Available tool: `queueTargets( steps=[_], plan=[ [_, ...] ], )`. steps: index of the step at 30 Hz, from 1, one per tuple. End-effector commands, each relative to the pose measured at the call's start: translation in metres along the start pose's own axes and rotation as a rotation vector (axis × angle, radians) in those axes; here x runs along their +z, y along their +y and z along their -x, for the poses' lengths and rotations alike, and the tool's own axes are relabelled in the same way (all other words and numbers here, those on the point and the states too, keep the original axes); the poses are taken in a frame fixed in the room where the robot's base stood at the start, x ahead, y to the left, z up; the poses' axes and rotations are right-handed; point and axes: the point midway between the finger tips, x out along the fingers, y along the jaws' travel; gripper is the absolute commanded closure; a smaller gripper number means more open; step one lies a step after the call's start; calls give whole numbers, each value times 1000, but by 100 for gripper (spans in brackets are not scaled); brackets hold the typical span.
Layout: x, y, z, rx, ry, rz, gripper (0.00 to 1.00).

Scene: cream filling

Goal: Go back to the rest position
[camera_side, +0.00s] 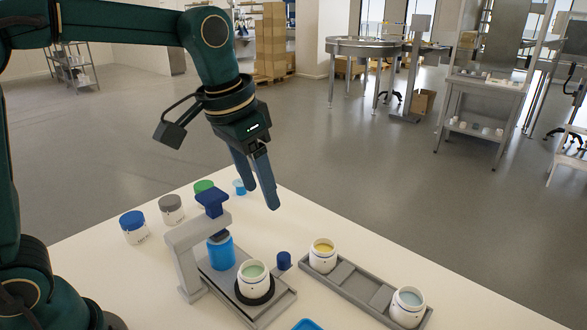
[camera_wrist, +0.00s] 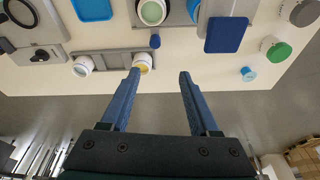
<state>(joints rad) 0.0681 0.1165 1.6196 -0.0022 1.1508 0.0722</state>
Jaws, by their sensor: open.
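My gripper (camera_side: 258,182) hangs open and empty above the far edge of the white table (camera_side: 95,260), its two blue fingers pointing down. In the wrist view, the fingers of my gripper (camera_wrist: 160,74) are spread with nothing between them. On the table stands a filling station (camera_side: 185,255) with a blue cylinder (camera_side: 221,252) and a jar of pale green cream (camera_side: 253,280) on its round dark seat. To its right, a grey tray (camera_side: 350,282) holds a jar of yellow cream (camera_side: 322,254) at one end and a jar of pale blue cream (camera_side: 408,306) at the other.
Jars with blue (camera_side: 132,224), grey (camera_side: 171,208) and green (camera_side: 204,187) lids stand at the back left. A small light-blue cup (camera_side: 239,187) stands near the far edge. A small dark blue piece (camera_side: 284,261) lies between station and tray. A blue tray (camera_side: 307,325) shows at the front.

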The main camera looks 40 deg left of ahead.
Motion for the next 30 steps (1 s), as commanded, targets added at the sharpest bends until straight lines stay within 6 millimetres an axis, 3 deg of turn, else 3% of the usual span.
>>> queueTargets(
  steps=[3, 9, 18, 24, 30],
  plan=[
    [22, -3, 24, -10, 70, 24, 38],
    [64, -5, 42, -24, 166, 62, 38],
    [125, -3, 28, -38, 254, 115, 38],
    [142, -1, 10, -35, 227, 129, 38],
    [140, -1, 10, -35, 236, 135, 38]
  ],
)
